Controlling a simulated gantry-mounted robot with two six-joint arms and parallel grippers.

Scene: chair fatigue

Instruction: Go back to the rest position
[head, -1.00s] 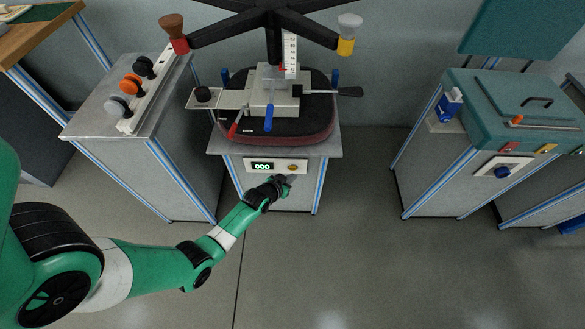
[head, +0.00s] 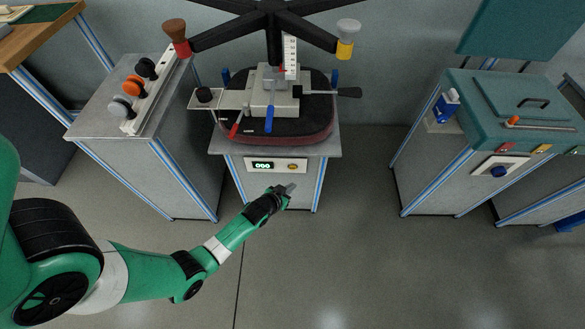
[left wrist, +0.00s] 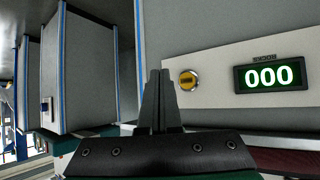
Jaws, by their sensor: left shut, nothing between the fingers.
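My left gripper (head: 288,188) is shut and empty, in front of the middle bench, a little below its control panel (head: 276,165). In the left wrist view its fingers (left wrist: 160,98) are together, with a yellow button (left wrist: 188,80) to their right. The display (left wrist: 269,77) on that panel reads 000. The fingers appear apart from the button. My green left arm comes in from the lower left. My right gripper is not in view.
An upside-down chair seat (head: 320,125) with a clamp mechanism (head: 272,95) rests on the middle bench. A bench with several knobs (head: 133,86) stands at left. A teal-topped cabinet (head: 475,100) stands at right. The floor between is clear.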

